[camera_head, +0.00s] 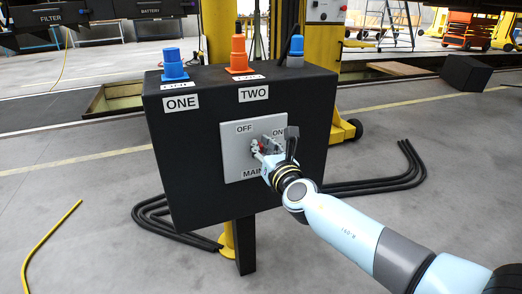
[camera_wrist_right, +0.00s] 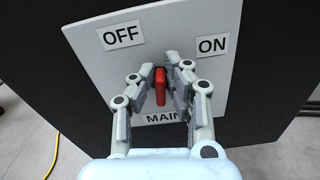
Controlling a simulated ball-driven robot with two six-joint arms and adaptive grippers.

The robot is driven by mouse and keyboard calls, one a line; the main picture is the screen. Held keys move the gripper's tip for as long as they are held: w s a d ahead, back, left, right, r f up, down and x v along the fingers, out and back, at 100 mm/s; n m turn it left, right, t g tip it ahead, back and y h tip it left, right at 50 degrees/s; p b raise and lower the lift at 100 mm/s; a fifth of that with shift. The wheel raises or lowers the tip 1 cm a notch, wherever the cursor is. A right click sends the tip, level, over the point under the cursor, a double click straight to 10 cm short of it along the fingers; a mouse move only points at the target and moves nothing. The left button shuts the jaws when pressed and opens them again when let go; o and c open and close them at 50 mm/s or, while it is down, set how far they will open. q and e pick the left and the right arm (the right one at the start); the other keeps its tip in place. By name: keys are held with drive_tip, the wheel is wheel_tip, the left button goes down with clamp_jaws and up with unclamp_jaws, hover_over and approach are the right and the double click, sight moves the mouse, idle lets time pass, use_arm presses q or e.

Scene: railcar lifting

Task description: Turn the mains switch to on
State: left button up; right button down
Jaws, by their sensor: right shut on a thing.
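The mains switch has a red handle (camera_wrist_right: 160,88) on a light grey panel (camera_head: 231,158) on the front of a black box. In the right wrist view, the panel (camera_wrist_right: 86,38) carries an OFF label at upper left, an ON label at upper right and MAIN lettering below. My right gripper (camera_wrist_right: 163,82) is shut on the red handle, one finger on each side. The handle stands roughly upright in that view, below and between the two labels. In the head view my right gripper (camera_head: 264,147) covers most of the switch. My left gripper is not in view.
On top of the black box (camera_head: 190,140) stand a blue knob (camera_head: 174,66), an orange knob (camera_head: 239,56) and another blue knob (camera_head: 295,52). Black cables (camera_head: 385,182) lie on the floor around the post. A yellow cable (camera_head: 46,246) lies at left.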

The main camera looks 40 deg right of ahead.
drive_tip(key=m+b, duration=0.2)
drive_tip(key=m, duration=0.1)
drive_tip(key=m+b, duration=0.2)
drive_tip(key=m, duration=0.2)
drive_tip(key=d+f+m+b, duration=0.1)
drive_tip(key=m, duration=0.2)
drive_tip(key=shift+s+d+b, duration=0.1)
drive_tip(key=shift+s+b, duration=0.1)
drive_tip(key=shift+b, duration=0.2)
idle(0.3)
